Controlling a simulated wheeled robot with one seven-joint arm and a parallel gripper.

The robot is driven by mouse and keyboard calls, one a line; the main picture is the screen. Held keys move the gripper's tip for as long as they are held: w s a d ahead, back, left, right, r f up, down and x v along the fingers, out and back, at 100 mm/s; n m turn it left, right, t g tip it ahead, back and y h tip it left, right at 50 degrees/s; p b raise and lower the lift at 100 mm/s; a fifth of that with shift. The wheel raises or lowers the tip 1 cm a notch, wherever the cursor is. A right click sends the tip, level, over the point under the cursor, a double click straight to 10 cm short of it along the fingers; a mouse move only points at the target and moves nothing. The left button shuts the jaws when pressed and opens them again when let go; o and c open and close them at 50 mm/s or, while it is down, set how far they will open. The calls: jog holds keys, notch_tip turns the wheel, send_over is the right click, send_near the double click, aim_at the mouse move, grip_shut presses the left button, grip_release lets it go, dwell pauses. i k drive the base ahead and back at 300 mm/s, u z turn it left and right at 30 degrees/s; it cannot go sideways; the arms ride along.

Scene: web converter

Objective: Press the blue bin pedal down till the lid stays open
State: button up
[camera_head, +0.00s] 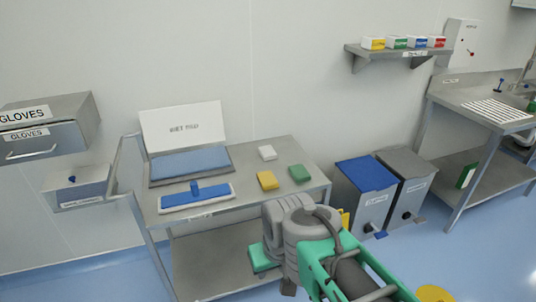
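The blue bin has a grey body (374,211) with a white label and a blue lid (366,173). It stands on the floor right of the steel trolley, and its lid looks shut. Its small blue pedal (380,235) sticks out low at the front, near the floor. My grey and teal arm reaches up from the bottom middle, left of the bin and in front of the trolley. I cannot make out my gripper's fingers in this view.
A grey-lidded bin (404,162) with a dark pedal (417,220) stands close on the right. The steel trolley (240,158) holds a mop head, cloths and blocks. A steel sink table (478,104) is at far right. Blue floor (440,240) is open before the bins.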

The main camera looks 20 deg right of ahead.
aim_at(380, 234)
jog(key=z, duration=2.2)
jog(key=i, duration=2.75)
jog(key=u, duration=0.4)
